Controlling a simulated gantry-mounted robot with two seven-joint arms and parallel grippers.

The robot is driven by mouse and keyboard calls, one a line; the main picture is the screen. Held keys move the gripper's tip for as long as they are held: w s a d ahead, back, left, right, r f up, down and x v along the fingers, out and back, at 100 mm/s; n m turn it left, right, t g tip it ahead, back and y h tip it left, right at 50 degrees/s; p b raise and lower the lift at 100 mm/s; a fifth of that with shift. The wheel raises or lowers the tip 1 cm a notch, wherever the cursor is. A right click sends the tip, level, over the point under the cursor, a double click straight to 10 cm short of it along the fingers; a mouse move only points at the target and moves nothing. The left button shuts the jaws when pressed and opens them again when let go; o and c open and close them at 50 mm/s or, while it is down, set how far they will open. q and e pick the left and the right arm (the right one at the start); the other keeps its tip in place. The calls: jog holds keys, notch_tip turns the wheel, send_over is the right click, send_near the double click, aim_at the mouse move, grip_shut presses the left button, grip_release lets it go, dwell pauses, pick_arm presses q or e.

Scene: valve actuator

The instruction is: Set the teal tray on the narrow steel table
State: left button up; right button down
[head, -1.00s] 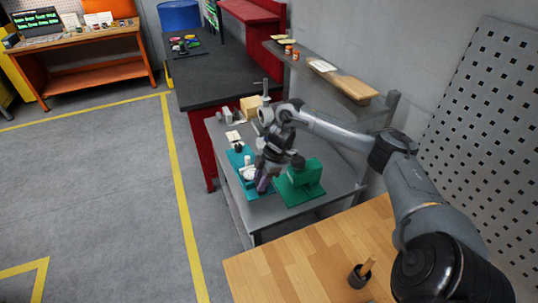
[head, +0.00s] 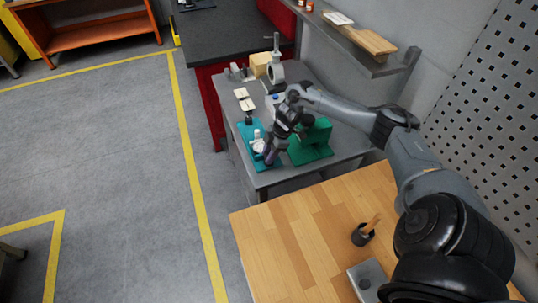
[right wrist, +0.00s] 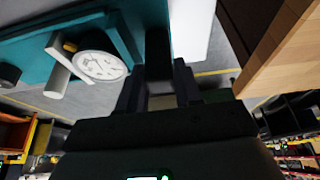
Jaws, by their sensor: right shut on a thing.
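The teal tray (head: 247,133) is at the left edge of the narrow steel table (head: 334,92), beside a green fixture. I cannot tell whether it rests fully on the top. It carries a white round gauge-like part (head: 258,143), and more of the tray (right wrist: 60,55) shows in the right wrist view. My right gripper (head: 269,155) is at the near right side of the tray. In the right wrist view its fingers (right wrist: 160,90) are shut on a teal part of the tray. My left gripper is not in view.
The green fixture (head: 311,140) stands close right of my gripper. A steel stand (head: 276,68) and pale box are at the table's back. A wooden table (head: 300,230) with a dark cup (head: 362,235) is in front. A wall shelf (head: 375,62) overhangs the right.

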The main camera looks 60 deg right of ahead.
jog(key=shift+f, duration=0.25)
jog(key=c, duration=0.8)
grip_release()
jog(key=shift+o, duration=0.2)
jog(key=v, duration=1.2)
jog(key=shift+p, duration=0.3)
jog(key=shift+a, duration=0.1)
